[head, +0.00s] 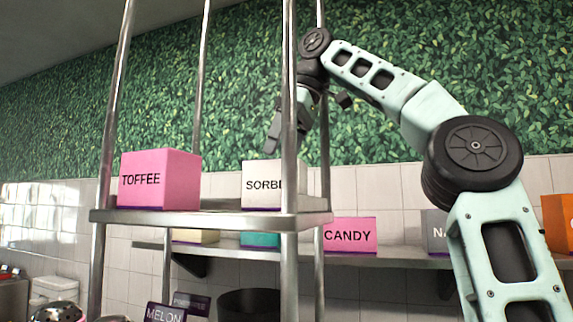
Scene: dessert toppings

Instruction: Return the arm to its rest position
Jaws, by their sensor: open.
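My arm rises from the lower right, bends at a large dark joint and reaches left to the metal rack (200,218). My gripper (275,140) hangs at its end, partly hidden behind a rack post. It is open and appears empty, above the white box marked SORB... (262,176). The end of that box's label is hidden by the post. A pink TOFFEE box (158,180) stands on the same shelf to the left.
Metal posts (290,110) stand close to the gripper. A wall shelf (350,262) behind holds a pink CANDY box (349,235), a grey box (437,224) and an orange box (560,220). A dark MELON box (165,313) and a dark bin (248,302) are below.

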